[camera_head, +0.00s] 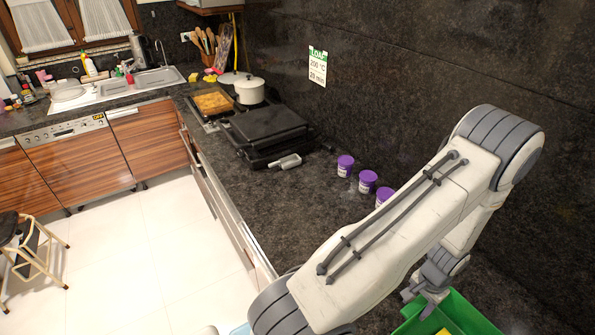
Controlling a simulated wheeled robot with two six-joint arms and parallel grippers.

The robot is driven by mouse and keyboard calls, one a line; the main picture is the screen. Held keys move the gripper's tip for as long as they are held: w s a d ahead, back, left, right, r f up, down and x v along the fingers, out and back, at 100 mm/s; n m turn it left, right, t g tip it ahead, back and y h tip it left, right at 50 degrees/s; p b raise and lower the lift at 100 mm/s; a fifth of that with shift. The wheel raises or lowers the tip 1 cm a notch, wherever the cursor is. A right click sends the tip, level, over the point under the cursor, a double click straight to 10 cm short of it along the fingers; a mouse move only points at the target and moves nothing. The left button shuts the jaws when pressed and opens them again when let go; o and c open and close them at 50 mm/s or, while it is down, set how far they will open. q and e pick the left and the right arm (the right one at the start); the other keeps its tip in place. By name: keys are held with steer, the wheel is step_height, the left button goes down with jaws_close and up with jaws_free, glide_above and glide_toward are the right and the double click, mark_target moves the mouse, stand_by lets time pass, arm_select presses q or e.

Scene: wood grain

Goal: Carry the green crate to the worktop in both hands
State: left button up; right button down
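The green crate (468,311) is at the bottom right, cut off by the frame's lower edge. Something yellow shows inside it. My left arm crosses the lower right of the view and hides part of the crate. My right gripper is out of view. The dark speckled worktop (285,205) runs from the sink corner along the wall towards the lower right. What lies directly under the crate is hidden.
Purple-lidded tubs (345,165) stand in a row on the worktop near the wall, beside my arm. A black grill (268,132), a white pot (249,91) and a baking tray (213,102) stand farther back. A stool (35,250) is at left. The worktop before the tubs is clear.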

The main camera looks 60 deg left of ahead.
arm_select(q)
steer(key=shift+o, duration=0.9)
steer(key=shift+s, duration=0.1)
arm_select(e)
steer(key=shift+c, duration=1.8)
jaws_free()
arm_select(q)
steer(key=shift+r, duration=0.15)
steer(key=shift+r, duration=4.35)
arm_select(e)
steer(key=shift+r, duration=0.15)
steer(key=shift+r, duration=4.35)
